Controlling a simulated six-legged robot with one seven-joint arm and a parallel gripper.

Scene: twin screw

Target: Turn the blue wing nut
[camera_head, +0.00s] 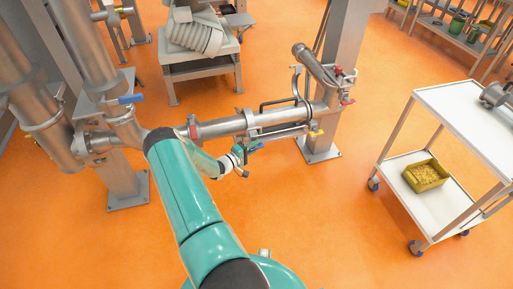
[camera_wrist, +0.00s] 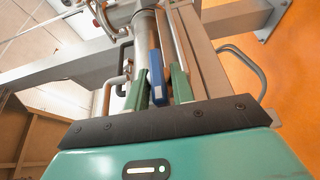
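In the wrist view, the blue wing nut (camera_wrist: 156,66) shows as a long blue piece in front of a grey metal pipe. My gripper (camera_wrist: 160,80) has its two green fingers on either side of it. The fingers are apart, with narrow gaps to the blue piece, so it seems not to be clamped. In the head view, my gripper (camera_head: 247,152) is just below the horizontal steel pipe (camera_head: 230,126), and my arm hides part of that area. The far side of the blue piece is hidden.
A blue lever (camera_head: 125,99) is on the left column. Red fittings (camera_head: 345,101) and a yellow one (camera_head: 316,133) are at the pipe's right end. A white trolley (camera_head: 480,122) with a yellow bin (camera_head: 425,175) stands right. Orange floor between is clear.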

